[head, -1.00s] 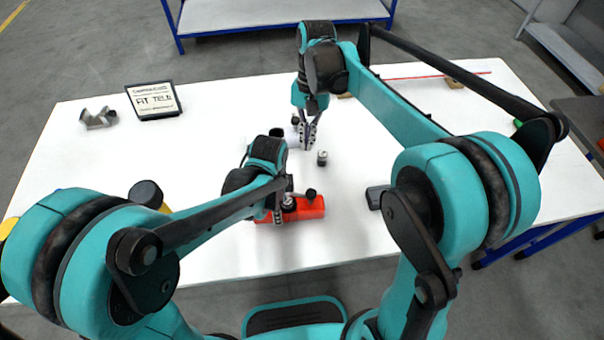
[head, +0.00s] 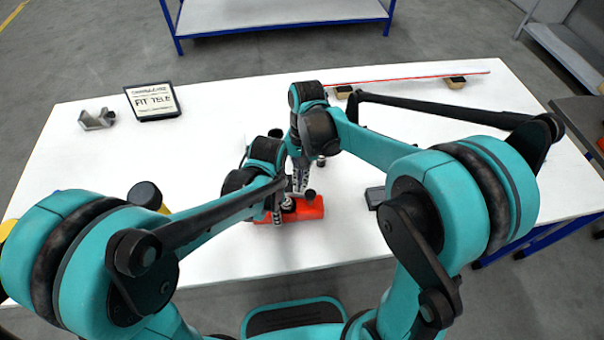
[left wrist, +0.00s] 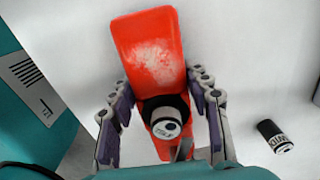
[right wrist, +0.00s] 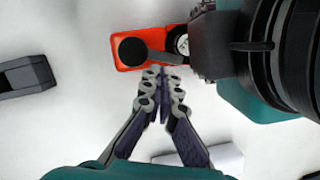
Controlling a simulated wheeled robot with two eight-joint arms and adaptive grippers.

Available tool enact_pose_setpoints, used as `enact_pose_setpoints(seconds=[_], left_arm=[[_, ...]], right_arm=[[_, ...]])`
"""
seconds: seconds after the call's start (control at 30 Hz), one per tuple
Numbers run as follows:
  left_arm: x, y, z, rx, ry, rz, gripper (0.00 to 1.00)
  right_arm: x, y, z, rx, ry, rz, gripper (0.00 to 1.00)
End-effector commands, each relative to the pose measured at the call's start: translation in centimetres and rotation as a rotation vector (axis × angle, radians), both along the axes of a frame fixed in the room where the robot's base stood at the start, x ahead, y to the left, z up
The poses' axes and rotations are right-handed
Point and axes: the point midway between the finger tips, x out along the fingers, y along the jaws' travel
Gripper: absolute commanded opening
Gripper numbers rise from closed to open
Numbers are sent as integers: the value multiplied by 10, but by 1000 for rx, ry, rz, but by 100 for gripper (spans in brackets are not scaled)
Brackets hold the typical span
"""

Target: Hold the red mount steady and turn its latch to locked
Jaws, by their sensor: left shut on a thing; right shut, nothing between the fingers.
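The red mount (head: 314,211) lies on the white table near its front edge. In the left wrist view the mount (left wrist: 150,55) has a worn pale patch, with a dark cylinder with a white labelled end (left wrist: 166,122) on it. My left gripper (left wrist: 172,105) is shut on the mount, its purple pads on either side. The latch is a grey lever with a round black knob (right wrist: 132,51). It lies along the mount in the right wrist view. My right gripper (right wrist: 161,72) is shut and empty, its tips close beside the lever; contact is unclear.
A small dark cylinder (left wrist: 275,136) stands behind the mount. A dark grey block (head: 375,197) lies to its right. A sign (head: 153,101) and a grey bracket (head: 97,119) are at the back left. A red rod (head: 410,78) rests on blocks at the back.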

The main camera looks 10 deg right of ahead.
Motion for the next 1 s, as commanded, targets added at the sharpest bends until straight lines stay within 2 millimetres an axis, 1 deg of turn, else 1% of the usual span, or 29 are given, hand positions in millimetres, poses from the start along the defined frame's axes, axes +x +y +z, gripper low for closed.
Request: enact_pose_setpoints(seconds=[0.27, 0.5, 0.83, 1.0], left_arm=[[0, 0, 0, 0, 0, 0, 27], [0, 0, 0, 0, 0, 0, 27], [1, -1, 0, -2, -2, 1, 28], [1, -1, 0, -1, -2, 1, 28]], right_arm=[[0, 0, 0, 0, 0, 0, 0], [-18, 13, 0, 1, 1, 2, 0], [-18, 13, 0, 1, 3, 1, 0], [-16, 8, 0, 1, 3, 0, 0]])
